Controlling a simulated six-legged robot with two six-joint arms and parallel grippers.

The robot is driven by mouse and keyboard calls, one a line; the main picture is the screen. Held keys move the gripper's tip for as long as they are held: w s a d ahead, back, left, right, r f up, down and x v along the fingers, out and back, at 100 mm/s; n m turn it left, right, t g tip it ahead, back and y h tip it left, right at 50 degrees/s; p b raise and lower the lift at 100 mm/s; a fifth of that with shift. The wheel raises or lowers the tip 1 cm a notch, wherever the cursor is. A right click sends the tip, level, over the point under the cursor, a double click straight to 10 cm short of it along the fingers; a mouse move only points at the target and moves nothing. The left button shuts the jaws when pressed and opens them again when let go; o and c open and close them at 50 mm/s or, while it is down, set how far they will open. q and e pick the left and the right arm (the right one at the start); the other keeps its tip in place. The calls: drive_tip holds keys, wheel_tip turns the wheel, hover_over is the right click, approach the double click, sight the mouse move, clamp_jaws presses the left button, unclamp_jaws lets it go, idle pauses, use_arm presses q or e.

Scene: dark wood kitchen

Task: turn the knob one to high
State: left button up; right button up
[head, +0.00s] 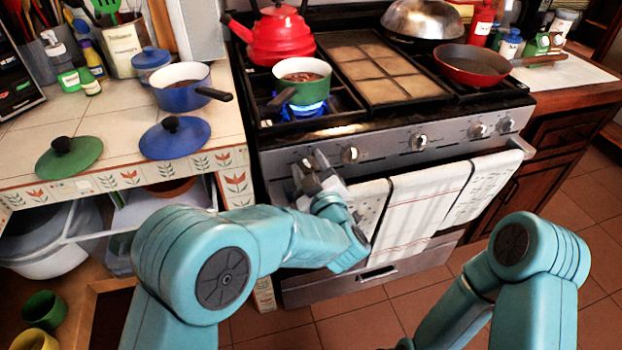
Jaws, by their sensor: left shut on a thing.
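The stove's front panel (385,148) carries a row of silver knobs. My left gripper (309,164) is at the leftmost end of that row, shut on the first knob, which its fingers mostly hide. The knob's pointer cannot be made out. The second knob (350,155) is just to the right of the gripper and free. A blue flame (318,107) burns on the front left burner under a green pot (302,82). My right arm shows at the lower right, but its gripper is out of view.
Towels (425,205) hang from the oven handle, close to my left wrist. A red kettle (277,38) and a red pan (472,64) stand on the stove. A blue pot (183,88) and two lids, blue (175,138) and green (68,158), sit on the left counter.

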use_arm(q)
drive_tip(key=shift+a+f+n+b, duration=0.1)
drive_tip(key=shift+n+b, duration=1)
drive_tip(key=shift+b, duration=0.1)
drive_tip(key=o, duration=1)
drive_tip(key=shift+o, duration=0.2)
